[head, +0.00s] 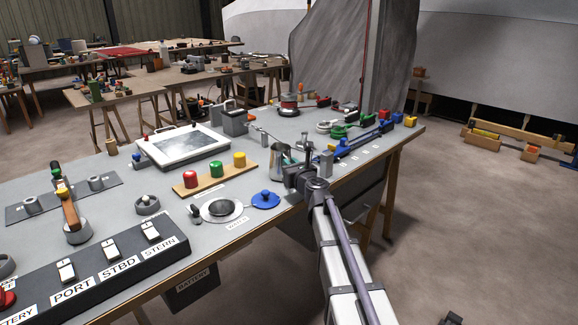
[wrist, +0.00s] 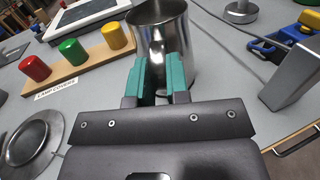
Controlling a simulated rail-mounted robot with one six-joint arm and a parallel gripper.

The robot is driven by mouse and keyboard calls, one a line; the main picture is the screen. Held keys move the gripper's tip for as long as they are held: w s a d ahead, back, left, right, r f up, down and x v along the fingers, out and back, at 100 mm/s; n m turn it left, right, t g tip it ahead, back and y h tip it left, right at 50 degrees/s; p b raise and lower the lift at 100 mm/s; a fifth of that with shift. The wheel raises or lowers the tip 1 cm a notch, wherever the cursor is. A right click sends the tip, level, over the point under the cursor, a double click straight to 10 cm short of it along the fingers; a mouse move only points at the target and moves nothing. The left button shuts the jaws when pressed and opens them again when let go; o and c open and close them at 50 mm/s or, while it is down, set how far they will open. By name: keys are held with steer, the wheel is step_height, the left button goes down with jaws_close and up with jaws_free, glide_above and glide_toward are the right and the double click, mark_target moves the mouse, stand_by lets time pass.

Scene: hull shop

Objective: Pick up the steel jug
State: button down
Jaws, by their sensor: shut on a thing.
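The steel jug (wrist: 158,20) is a shiny metal vessel with an open top, upright in the wrist view. My gripper (wrist: 160,75) has green-padded fingers that are shut on the near side of the jug. In the head view the jug (head: 279,153) shows at the middle of the grey bench, and my gripper (head: 296,172) meets it from the front right, partly covering it. I cannot tell whether the jug's base touches the bench.
The wooden block with red, green and yellow caps (head: 215,178) stands left of the jug. A grey upright block (wrist: 290,75) stands close on the right, with blue clamps (head: 358,142) beyond.

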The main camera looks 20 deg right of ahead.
steer(key=shift+r+p, duration=4.6)
steer(key=shift+r, duration=0.15)
